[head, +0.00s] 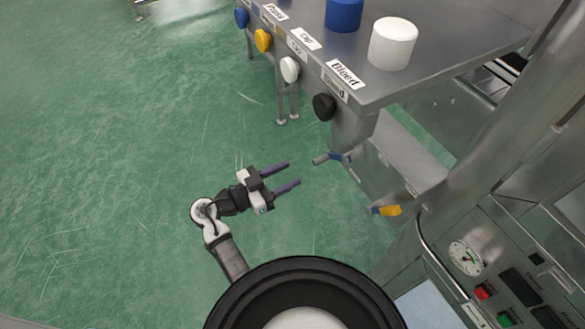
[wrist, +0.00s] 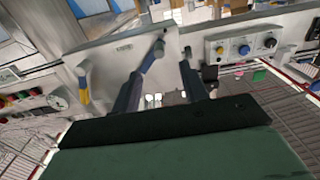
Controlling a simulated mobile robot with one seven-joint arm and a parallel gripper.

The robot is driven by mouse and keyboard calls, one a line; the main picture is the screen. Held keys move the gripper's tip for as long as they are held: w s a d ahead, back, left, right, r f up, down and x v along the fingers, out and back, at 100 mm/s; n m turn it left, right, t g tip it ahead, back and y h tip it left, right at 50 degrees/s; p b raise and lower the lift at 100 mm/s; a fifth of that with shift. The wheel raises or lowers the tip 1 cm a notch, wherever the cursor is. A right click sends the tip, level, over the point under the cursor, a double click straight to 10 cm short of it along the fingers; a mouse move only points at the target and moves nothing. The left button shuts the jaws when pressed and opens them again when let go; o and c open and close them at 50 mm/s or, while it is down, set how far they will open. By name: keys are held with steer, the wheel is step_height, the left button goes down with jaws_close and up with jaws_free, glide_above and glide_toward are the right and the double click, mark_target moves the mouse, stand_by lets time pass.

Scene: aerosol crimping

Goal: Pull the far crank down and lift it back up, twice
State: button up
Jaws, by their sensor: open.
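The far crank (head: 340,156) is blue with a grey handle that sticks out to the left from the steel machine's side. My gripper (head: 293,173) is open and empty, its two purple fingers pointing right toward this handle, with a small gap between them in the head view. In the wrist view the far crank (wrist: 148,60) shows just beyond the tip of the left finger of my gripper (wrist: 160,70). The near crank (head: 388,210) is yellow and sits lower right; it also shows at the left in the wrist view (wrist: 83,88).
Above the cranks is a steel table (head: 440,65) with a white cylinder (head: 392,43), a blue cylinder (head: 344,13) and several coloured knobs along its edge. A panel with a gauge (head: 466,258) and buttons is at lower right. The green floor at left is clear.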

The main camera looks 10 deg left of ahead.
mark_target(314, 163)
steer(key=shift+p+x, duration=1.45)
steer(key=shift+x, duration=2.95)
jaws_close()
steer(key=shift+w+a+r, duration=0.2)
steer(key=shift+w+r, duration=0.05)
steer(key=shift+r, duration=0.3)
steer(key=shift+w+a+r, duration=0.15)
steer(key=shift+w+r, duration=0.1)
steer(key=shift+r, duration=0.3)
steer(key=shift+w+a+r, duration=0.2)
steer(key=shift+w+r, duration=0.05)
steer(key=shift+r, duration=0.35)
